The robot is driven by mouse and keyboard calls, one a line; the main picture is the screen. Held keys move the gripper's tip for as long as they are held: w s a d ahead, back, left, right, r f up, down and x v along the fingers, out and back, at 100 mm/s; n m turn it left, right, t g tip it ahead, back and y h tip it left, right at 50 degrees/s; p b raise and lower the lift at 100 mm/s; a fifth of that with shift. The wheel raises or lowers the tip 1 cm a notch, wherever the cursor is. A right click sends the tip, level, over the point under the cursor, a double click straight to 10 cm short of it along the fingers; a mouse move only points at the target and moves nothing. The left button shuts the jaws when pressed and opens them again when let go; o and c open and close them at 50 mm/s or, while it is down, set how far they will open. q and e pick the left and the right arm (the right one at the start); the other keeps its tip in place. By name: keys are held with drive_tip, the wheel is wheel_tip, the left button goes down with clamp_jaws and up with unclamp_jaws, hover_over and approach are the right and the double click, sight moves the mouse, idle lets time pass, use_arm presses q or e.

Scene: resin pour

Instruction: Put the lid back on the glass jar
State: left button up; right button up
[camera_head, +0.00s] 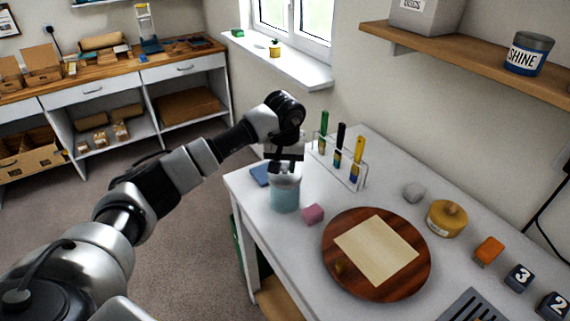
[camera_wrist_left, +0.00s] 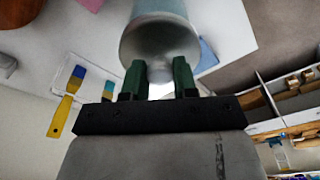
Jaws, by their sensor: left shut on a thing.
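The glass jar (camera_head: 285,195) stands upright near the left edge of the white table, with pale blue contents. My left gripper (camera_head: 284,168) is directly above it, pointing down. In the left wrist view the green fingertips (camera_wrist_left: 159,82) are shut on the knob of the round, greyish lid (camera_wrist_left: 158,42). The lid is in line with the jar (camera_wrist_left: 160,8), at its mouth. I cannot tell whether the lid is seated on the rim or slightly above it. The gripper hides much of the lid in the head view. My right gripper is not in view.
A pink cube (camera_head: 313,214) and a flat blue thing (camera_head: 260,174) lie close to the jar. A clear rack (camera_head: 340,172) with upright coloured tools stands behind. A round wooden board (camera_head: 340,287) lies to the right, with a yellow lidded pot (camera_head: 447,218) beyond.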

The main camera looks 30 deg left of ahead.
use_arm(q)
drive_tip(key=shift+f+b, duration=0.2)
drive_tip(key=shift+b, duration=0.2)
idle(1.2)
idle(0.3)
drive_tip(key=o, duration=1)
drive_tip(key=shift+o, duration=0.3)
drive_tip(key=o, duration=0.4)
drive_tip(key=shift+r, duration=0.15)
drive_tip(key=shift+r+p, duration=2)
drive_tip(key=shift+r, duration=1.4)
